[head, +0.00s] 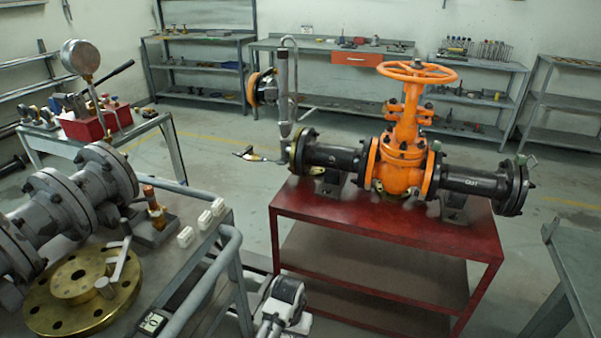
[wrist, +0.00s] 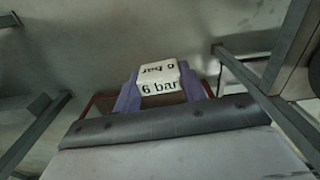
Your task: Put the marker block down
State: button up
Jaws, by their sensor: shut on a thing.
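The marker block (wrist: 158,86) is white with black "6 bar" lettering on two faces. In the wrist view it sits between the purple fingers of my gripper (wrist: 160,78), which is shut on it. Grey floor shows beyond it, and I see no surface touching its outer end. I cannot make out the held block or the fingertips in the head view.
A red bench (head: 400,225) carries the orange gate valve (head: 402,160) and black pipe. The grey cart's tube rail (head: 205,285) and brass flange (head: 80,290) are at the lower left. A green-grey table (head: 580,265) edges in at right. Open floor lies behind the bench.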

notch_tip(320, 180, down, 7)
jog(key=d+n, duration=0.2)
jog(key=n, duration=0.1)
jog(key=shift+s+d, duration=0.15)
jog(key=shift+d, duration=0.25)
jog(key=shift+s+f, duration=0.1)
jog(key=shift+s, duration=0.05)
